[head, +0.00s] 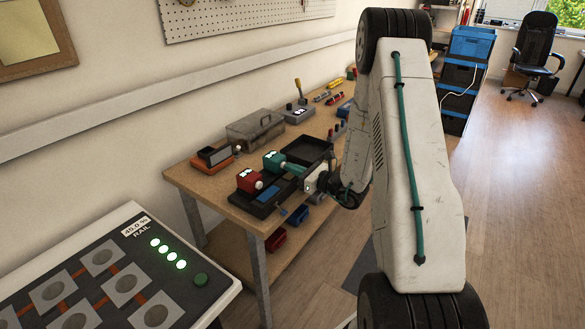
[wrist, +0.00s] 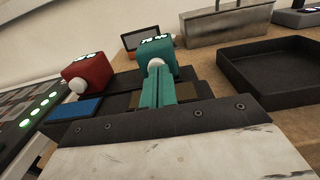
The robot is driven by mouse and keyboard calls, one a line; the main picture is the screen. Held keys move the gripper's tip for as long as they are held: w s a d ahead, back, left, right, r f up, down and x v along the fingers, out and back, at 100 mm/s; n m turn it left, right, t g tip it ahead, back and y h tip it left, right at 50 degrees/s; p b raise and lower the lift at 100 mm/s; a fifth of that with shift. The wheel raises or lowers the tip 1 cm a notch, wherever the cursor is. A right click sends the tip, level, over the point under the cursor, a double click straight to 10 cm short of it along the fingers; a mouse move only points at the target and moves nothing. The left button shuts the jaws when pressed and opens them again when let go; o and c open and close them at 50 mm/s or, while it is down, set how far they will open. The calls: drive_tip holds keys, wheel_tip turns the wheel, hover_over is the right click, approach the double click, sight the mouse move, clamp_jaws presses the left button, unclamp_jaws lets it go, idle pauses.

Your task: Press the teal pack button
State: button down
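The teal pack (head: 273,159) stands in a dark tray on the bench. In the wrist view the teal pack (wrist: 158,48) has a lit display on top and a round white button (wrist: 155,63) on its near face. My gripper (head: 291,168) points at that face. In the wrist view my gripper (wrist: 156,76) shows two teal fingers pressed together, with nothing between them. Their tips are right at the button and overlap its lower part; I cannot tell whether they touch it.
A red pack (head: 249,180) with a similar white button (wrist: 77,87) stands left of the teal pack. A blue pad (wrist: 74,109) lies before it. An empty black tray (head: 307,149) is to the right, a grey toolbox (head: 256,131) behind. A rail panel (head: 110,275) with green lights is at left.

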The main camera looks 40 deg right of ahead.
drive_tip(key=v, duration=1.3)
drive_tip(key=shift+d+r, duration=0.2)
drive_tip(key=shift+d, duration=0.15)
drive_tip(key=shift+w, duration=0.1)
drive_tip(key=s+a+r+n+g+y, duration=0.35)
drive_tip(key=s+a+n+g, duration=0.25)
drive_tip(key=a+n+g, duration=0.25)
drive_tip(key=s+a+r+n+g+y, duration=0.35)
drive_tip(key=s+a+n+g, duration=0.35)
drive_tip(key=a, duration=0.3)
drive_tip(key=s+a+r+n+h, duration=0.2)
drive_tip(key=s+r+n+h, duration=0.3)
drive_tip(key=r+n+h, duration=0.1)
drive_tip(key=s+a+r+n+h, duration=0.3)
drive_tip(key=s+r+n+h, duration=0.3)
drive_tip(key=r+n, duration=0.3)
drive_tip(key=shift+s+a+n+h, duration=0.2)
drive_tip(key=shift+a+n+h, duration=0.1)
drive_tip(key=shift+n+h, duration=0.35)
